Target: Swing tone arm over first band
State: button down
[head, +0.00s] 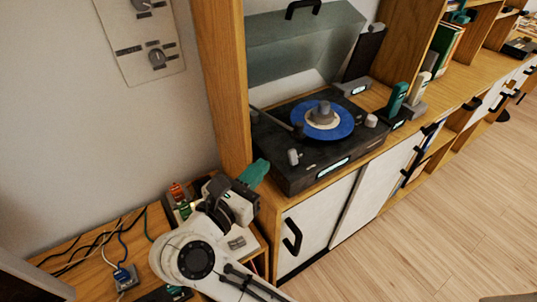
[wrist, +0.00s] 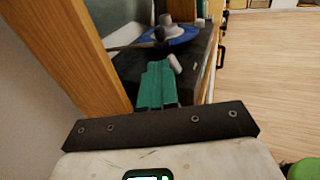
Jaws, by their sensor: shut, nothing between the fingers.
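The record player (head: 330,138) stands on the wooden cabinet top with its tinted lid (head: 305,45) raised. A blue record (head: 344,127) lies on its platter, with a grey piece at the centre. The thin tone arm (head: 272,119) runs along the left side of the deck, left of the record; where its tip ends is hard to tell. My gripper (head: 255,172), with green fingers, is shut and empty, in front of the player's near left corner and apart from it. In the wrist view the green fingers (wrist: 157,85) point toward the deck and the blue record (wrist: 184,36).
A wooden upright (head: 222,85) stands close beside my gripper on the left. A light knob (head: 293,157) rises from the deck's near corner. A green-topped object (head: 396,97) stands right of the player. Cables (head: 100,245) lie at lower left. The floor at right is clear.

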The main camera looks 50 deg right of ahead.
aim_at(300, 130)
jog(key=d, duration=0.4)
jog(key=w+d+p, duration=0.1)
jog(key=d, duration=0.7)
jog(key=shift+w+d+f+p, duration=0.15)
jog(key=shift+w+d+p, duration=0.2)
jog(key=shift+p, duration=0.05)
jog(key=shift+s+d, duration=0.15)
jog(key=shift+d, duration=0.4)
jog(key=shift+s+d, duration=0.15)
jog(key=shift+d, duration=0.35)
jog(key=shift+a, duration=0.15)
